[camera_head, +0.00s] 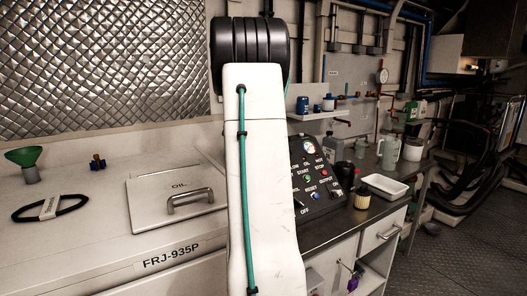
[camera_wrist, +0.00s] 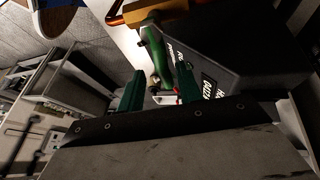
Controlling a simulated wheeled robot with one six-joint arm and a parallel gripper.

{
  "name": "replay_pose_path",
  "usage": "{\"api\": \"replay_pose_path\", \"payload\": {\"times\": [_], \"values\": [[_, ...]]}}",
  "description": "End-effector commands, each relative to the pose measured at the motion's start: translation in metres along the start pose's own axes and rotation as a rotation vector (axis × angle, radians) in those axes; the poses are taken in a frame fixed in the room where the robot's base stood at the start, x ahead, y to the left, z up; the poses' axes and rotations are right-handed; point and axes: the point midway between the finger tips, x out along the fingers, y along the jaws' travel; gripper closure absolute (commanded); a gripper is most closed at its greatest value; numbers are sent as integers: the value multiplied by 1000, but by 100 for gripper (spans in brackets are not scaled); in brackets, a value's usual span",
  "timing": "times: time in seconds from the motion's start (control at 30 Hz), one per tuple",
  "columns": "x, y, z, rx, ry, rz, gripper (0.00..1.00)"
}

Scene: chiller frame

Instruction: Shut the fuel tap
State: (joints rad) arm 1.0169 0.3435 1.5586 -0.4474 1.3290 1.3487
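I cannot pick out the fuel tap for certain. In the wrist view, a green lever-like part (camera_wrist: 157,55) lies beyond and between my fingertips, below a brass-coloured block (camera_wrist: 155,12) and a copper-coloured pipe (camera_wrist: 128,19). It may be part of a tap; I cannot tell whether my fingers touch it. My gripper (camera_wrist: 158,92) has two green fingers standing apart. In the head view my arm hides the gripper. Small fittings with red parts (camera_head: 346,97) show beside the shelf there.
A black control panel (camera_head: 318,176) stands on the bench; a dark labelled box (camera_wrist: 235,55) is close on the right in the wrist view. A white tray (camera_head: 385,186), a green funnel (camera_head: 24,156), a black loop (camera_head: 50,208) and an OIL lid (camera_head: 150,205) are around.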

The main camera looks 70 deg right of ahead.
Motion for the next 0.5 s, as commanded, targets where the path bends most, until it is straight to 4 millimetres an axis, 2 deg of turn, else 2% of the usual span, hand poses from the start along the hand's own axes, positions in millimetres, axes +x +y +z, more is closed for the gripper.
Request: {"api": "replay_pose_path", "payload": {"times": [0.17, 0.5], "values": [[-10, -1, 0, 0, 2, -5, 65], [-65, 0, -1, 1, 1, -2, 65]]}}
